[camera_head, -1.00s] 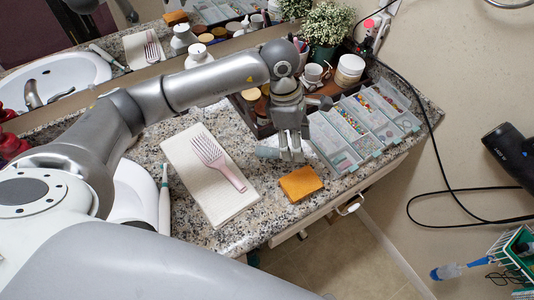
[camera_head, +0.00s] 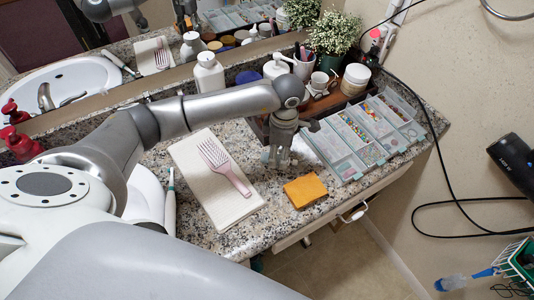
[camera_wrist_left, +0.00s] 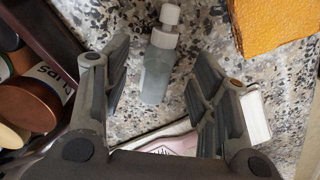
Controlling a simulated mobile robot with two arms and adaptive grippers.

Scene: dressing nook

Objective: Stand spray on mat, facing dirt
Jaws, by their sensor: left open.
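The spray, a small translucent grey-green bottle with a pale cap (camera_wrist_left: 157,62), appears to lie on the granite counter in the left wrist view. My left gripper (camera_head: 278,160) is open and low over the counter, with its fingers on either side of the bottle. In the head view the gripper largely hides the bottle. The cream mat (camera_head: 232,210) lies left of the gripper, with a pink hairbrush (camera_head: 222,162) on it. I cannot make out the dirt. My right gripper is not in view.
An orange sponge (camera_head: 305,191) lies right of the mat near the counter's front edge. A clear divided organizer (camera_head: 347,170) and a dark tray with jars and cups stand behind and right of the gripper. A toothbrush (camera_head: 170,203) and the sink (camera_head: 143,192) are left of the mat.

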